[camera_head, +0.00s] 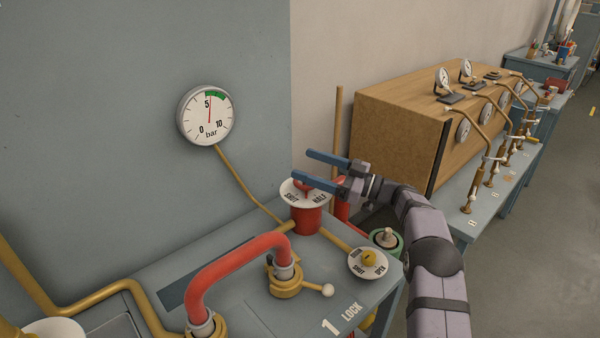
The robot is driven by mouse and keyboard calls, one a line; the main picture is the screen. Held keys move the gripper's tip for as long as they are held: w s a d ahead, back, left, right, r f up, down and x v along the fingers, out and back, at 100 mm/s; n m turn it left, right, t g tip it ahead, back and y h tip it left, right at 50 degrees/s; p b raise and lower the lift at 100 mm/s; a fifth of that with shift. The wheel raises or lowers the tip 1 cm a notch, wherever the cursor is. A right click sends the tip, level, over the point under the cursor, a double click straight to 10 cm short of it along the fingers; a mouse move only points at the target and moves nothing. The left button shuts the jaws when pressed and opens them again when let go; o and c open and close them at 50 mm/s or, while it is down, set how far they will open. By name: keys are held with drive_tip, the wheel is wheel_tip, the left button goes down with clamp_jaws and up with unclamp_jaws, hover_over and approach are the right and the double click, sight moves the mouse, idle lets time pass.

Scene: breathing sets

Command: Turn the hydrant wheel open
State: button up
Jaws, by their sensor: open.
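A red hydrant body (306,218) stands on the blue-grey bench, topped by a round white plate (291,196) marked SHUT and HALF. A small red part (302,185), seemingly the wheel or its pointer, shows above the plate. My gripper's lower finger covers some of it, so its setting cannot be read. My gripper (300,164) comes from the right with its two blue fingers apart and empty. The lower finger appears over or just above the wheel; whether it touches cannot be told. The upper finger lies beyond it against the wall.
A pressure gauge (207,114) on the wall points just above 5 bar. A red hose (237,259) arches over the bench front. A second dial (368,263) with a yellow knob and a ball-ended lever (327,290) sit nearby. A wooden cabinet (400,120) stands behind right.

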sight(314, 196)
drive_tip(key=t, duration=0.1)
drive_tip(key=r+m+t, duration=0.1)
drive_tip(key=m+t, duration=0.1)
drive_tip(key=shift+w+a+r+h+p, duration=0.25)
drive_tip(key=shift+a+r+h+p, duration=0.05)
drive_tip(key=shift+a+r+p, duration=0.1)
drive_tip(key=shift+f+m+t+h, duration=0.1)
drive_tip(key=shift+m+t+h, duration=0.45)
drive_tip(key=shift+t, duration=0.45)
drive_tip(key=shift+s+f+m+t+h+p, duration=0.2)
drive_tip(key=shift+m+t+h+p, duration=0.1)
drive_tip(key=shift+m+t+h, duration=0.3)
drive_tip(key=s+f+m+h, duration=0.1)
drive_tip(key=s+d+f+m+t+h, duration=0.1)
drive_tip(key=s+f+h, duration=0.1)
drive_tip(key=s+f+m+t+h+p, duration=0.1)
drive_tip(key=f+h, duration=0.1)
drive_tip(key=shift+s+d, duration=0.15)
drive_tip(key=shift+d, duration=0.25)
drive_tip(key=shift+a, duration=0.1)
drive_tip(key=shift+p+x, duration=1.1)
drive_tip(key=shift+x, duration=2.55)
